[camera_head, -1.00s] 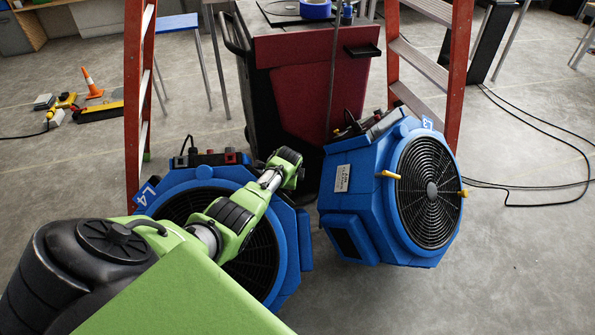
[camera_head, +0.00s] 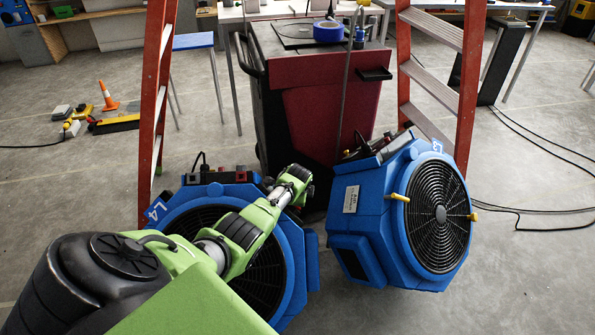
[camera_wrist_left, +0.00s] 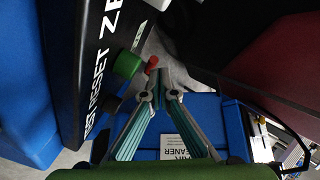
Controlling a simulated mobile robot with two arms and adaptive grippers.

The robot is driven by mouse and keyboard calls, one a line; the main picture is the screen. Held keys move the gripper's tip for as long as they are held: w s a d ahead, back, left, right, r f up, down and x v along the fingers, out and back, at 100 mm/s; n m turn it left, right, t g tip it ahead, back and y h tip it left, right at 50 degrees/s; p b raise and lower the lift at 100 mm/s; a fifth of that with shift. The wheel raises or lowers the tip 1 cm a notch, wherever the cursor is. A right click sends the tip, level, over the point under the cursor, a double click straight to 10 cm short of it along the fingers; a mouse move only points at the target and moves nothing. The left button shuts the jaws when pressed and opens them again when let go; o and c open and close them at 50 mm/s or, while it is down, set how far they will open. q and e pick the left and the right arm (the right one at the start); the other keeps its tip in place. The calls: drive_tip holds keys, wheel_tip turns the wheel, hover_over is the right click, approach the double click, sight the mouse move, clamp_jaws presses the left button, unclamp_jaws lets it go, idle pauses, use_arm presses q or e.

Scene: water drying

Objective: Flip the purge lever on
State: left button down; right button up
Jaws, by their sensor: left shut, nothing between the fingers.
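Two blue air machines stand on the floor: the left machine (camera_head: 157,215), marked L4, and the right machine (camera_head: 366,225), marked L3. Dark and red controls (camera_head: 213,177) show on top of the left one. In the left wrist view a black panel (camera_wrist_left: 88,90) with white text carries a green knob (camera_wrist_left: 126,65), with a small red ball-shaped tip (camera_wrist_left: 152,63) beside it. I cannot tell which part is the purge lever. My left gripper (camera_wrist_left: 159,95) is shut and empty, close to the red tip; contact is unclear. Its fingers are hidden in the head view. My right gripper is out of view.
A red and black cart (camera_head: 340,95) stands close behind the machines. Red ladder legs (camera_head: 157,100) rise at left, and another ladder (camera_head: 433,85) is at right. Open floor is at front right.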

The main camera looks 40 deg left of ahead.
use_arm(q)
drive_tip(key=shift+r, duration=0.1)
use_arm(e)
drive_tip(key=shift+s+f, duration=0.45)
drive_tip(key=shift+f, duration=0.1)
use_arm(q)
drive_tip(key=v, duration=1.2)
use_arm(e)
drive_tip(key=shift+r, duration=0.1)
use_arm(q)
drive_tip(key=shift+d, duration=0.1)
idle(0.4)
